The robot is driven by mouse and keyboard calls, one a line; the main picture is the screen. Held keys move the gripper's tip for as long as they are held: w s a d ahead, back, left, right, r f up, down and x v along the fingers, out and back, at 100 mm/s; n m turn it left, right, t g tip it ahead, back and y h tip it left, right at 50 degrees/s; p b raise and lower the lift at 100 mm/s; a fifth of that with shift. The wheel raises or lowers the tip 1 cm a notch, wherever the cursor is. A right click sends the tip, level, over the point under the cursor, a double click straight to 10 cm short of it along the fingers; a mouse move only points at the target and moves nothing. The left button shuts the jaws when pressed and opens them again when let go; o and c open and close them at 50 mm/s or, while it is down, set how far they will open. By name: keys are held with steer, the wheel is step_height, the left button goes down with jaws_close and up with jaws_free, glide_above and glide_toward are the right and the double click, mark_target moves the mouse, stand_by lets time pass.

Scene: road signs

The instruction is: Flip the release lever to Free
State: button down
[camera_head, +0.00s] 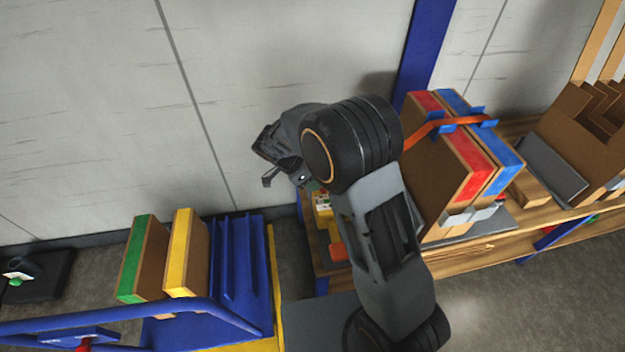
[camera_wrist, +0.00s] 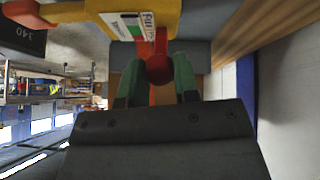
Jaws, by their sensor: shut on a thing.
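The release lever (camera_wrist: 159,66) is red with a round end. In the wrist view it stands between the two green-tipped fingers of my gripper (camera_wrist: 157,78), which are shut on it. In the head view my arm hides the lever and most of my gripper (camera_head: 312,187). Part of the yellow housing (camera_head: 324,208) shows beside my arm, at the left end of the wooden bench. Which setting the lever stands at is unclear.
Strapped red and blue-edged boards (camera_head: 450,165) stand on the wooden bench (camera_head: 460,265), close right of my arm. A blue rack (camera_head: 235,270) with green-edged (camera_head: 140,260) and yellow-edged (camera_head: 185,250) boards stands at lower left. A grey wall (camera_head: 90,100) is behind.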

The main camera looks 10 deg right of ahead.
steer(key=c, duration=0.8)
jaws_free()
steer(key=shift+c, duration=0.2)
steer(key=p+v, duration=0.1)
steer(key=v, duration=1.3)
steer(key=shift+d, duration=0.1)
